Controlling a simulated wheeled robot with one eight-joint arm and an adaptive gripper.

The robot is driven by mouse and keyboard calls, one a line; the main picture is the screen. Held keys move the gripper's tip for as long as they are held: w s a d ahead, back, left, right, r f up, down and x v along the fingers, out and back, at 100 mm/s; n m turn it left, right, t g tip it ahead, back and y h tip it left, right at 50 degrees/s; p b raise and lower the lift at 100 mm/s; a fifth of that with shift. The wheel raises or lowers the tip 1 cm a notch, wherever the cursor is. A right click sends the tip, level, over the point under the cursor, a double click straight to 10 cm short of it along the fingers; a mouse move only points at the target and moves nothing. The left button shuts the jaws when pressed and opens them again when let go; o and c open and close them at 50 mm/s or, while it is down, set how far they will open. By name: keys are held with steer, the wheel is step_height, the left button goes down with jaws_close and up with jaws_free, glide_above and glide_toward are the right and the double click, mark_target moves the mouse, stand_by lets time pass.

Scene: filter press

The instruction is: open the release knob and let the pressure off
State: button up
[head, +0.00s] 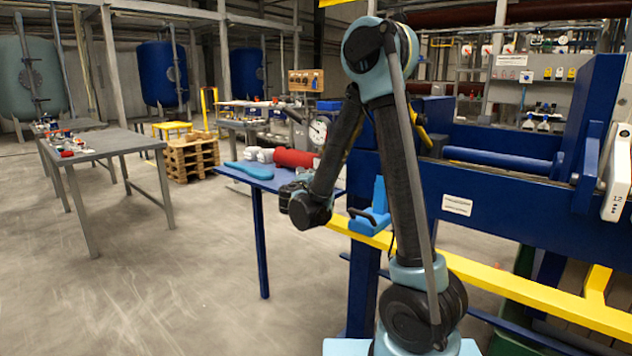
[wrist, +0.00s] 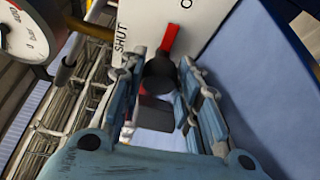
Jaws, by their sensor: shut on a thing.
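In the wrist view, the release knob (wrist: 159,76) is a black round knob with a red pointer (wrist: 169,40), set on a white plate (wrist: 150,18). The pointer points up and slightly right, between the word SHUT (wrist: 120,38) at left and a cut-off label starting with O at the top. My gripper (wrist: 162,68) has a finger on each side of the knob and is shut on it. A pressure gauge (wrist: 30,30) is at the upper left, partly cut off, its reading unclear; a gauge (head: 318,131) also shows in the head view. The fingers are hidden in the head view.
A blue table (head: 262,182) beside my arm carries a red cylinder (head: 296,158). The blue press frame (head: 500,205) with a yellow rail (head: 520,297) stands at right. A grey table (head: 105,142) is at left.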

steer(key=shift+f, duration=0.1)
steer(key=o, duration=0.8)
steer(key=v, duration=1.2)
steer(key=shift+s, duration=0.1)
